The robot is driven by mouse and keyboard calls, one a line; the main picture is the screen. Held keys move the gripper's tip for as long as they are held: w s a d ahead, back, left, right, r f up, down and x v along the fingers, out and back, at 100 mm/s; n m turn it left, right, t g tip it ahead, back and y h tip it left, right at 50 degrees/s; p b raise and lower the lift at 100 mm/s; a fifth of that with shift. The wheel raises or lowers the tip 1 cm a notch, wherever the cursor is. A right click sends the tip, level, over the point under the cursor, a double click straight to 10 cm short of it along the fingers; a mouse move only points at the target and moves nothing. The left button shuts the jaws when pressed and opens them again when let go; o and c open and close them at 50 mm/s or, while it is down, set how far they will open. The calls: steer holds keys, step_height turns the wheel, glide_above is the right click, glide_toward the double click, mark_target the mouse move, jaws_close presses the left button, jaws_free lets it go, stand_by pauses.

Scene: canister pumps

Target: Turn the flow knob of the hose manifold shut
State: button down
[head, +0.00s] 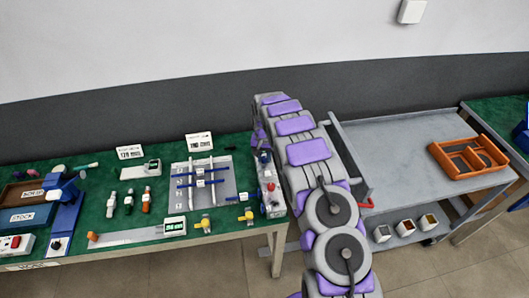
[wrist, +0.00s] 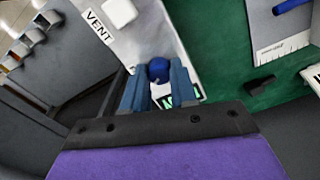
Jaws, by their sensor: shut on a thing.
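My gripper (wrist: 157,80) shows in the wrist view with its two blue fingers either side of a round blue knob (wrist: 158,69). It is shut on this knob, which sits on a pale grey panel (wrist: 160,35). The panel carries a white "VENT" label and a white block. In the head view the grey panel unit (head: 272,196) stands at the right end of the green bench, with a red part on top. My arm comes down over it and hides part of it. The knob's turn angle cannot be read.
The green bench (head: 95,232) holds a grey board with rails (head: 212,196), yellow valves (head: 205,223), several small tools and a blue stand (head: 66,222). A grey cart (head: 400,160) with an orange tray (head: 468,158) and small bins stands to the right.

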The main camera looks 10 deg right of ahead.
mark_target(264, 157)
steer(key=n+p, duration=0.4)
steer(key=n, duration=0.2)
steer(key=shift+s, duration=0.2)
steer(key=n+p, duration=0.3)
steer(key=n, duration=0.3)
steer(key=shift+n+p, duration=0.3)
steer(key=c, duration=0.9)
jaws_free()
steer(key=shift+w, duration=0.1)
steer(key=shift+r, duration=0.15)
step_height(264, 157, up, 17)
steer(key=shift+w+p, duration=0.1)
steer(key=shift+p, duration=0.4)
